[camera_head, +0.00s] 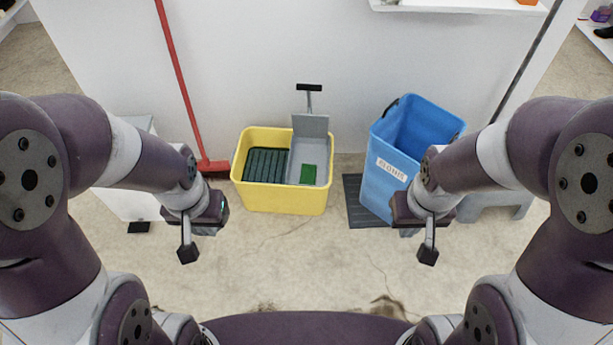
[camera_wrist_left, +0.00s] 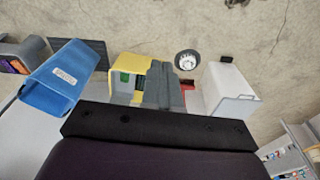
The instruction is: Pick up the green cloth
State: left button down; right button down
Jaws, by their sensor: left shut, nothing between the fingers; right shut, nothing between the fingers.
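The green cloth (camera_head: 308,183) is a small flat green patch on the grey insert at the right side of the yellow bucket (camera_head: 285,204). In the left wrist view a bit of green (camera_wrist_left: 124,78) shows inside the yellow bucket (camera_wrist_left: 130,62). My left gripper (camera_head: 188,254) is shut and empty, in the air to the left of the bucket and nearer to me. My right gripper (camera_head: 428,256) is shut and empty, in front of the blue bin on the right. Both are well apart from the cloth. In the left wrist view my left fingers (camera_wrist_left: 158,82) hide part of the bucket.
A blue bin (camera_head: 383,190) stands right of the bucket on a dark mat (camera_head: 354,207). A red broom (camera_head: 213,166) leans on the wall at left, near a white box (camera_head: 125,205). A grey stool (camera_head: 512,198) is at right. The floor before the bucket (camera_head: 300,255) is clear.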

aim_at(308, 171)
jog(key=i+z, duration=0.3)
jog(key=i, duration=0.2)
jog(key=i+j+z, duration=0.3)
jog(key=i, duration=0.15)
jog(key=i+j+z, duration=0.15)
jog(key=i+z, duration=0.2)
jog(key=i, duration=0.15)
